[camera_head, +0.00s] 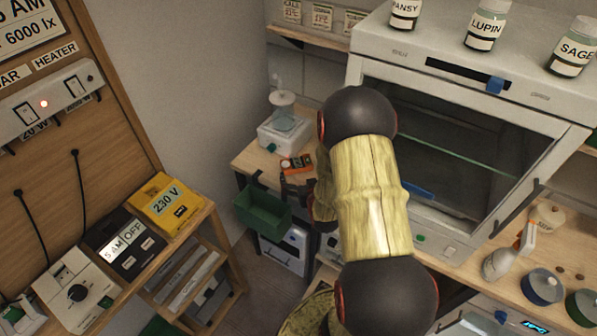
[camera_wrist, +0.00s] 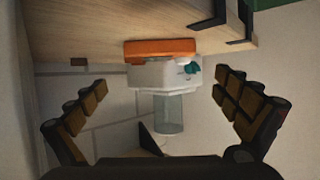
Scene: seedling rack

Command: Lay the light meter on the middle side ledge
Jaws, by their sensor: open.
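The orange light meter (camera_head: 297,163) lies on a wooden side ledge (camera_head: 252,158) left of the white glass-fronted cabinet. This ledge is below a higher one with cards and above a lower white device, so it looks like the middle one. My gripper (camera_head: 298,187) is just in front of the meter, partly hidden by my arm. In the wrist view, which looks upside down, the meter (camera_wrist: 160,50) rests against the ledge's wood (camera_wrist: 110,25). My gripper (camera_wrist: 160,82) is open there, its fingers spread wide with nothing between the tips. The fingers look apart from the meter.
A white device with a clear cylinder (camera_head: 284,125) stands behind the meter on the ledge. A green bin (camera_head: 262,213) hangs at the ledge's front. The white cabinet (camera_head: 440,90) closes off the right. The upper ledge (camera_head: 305,38) holds cards.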

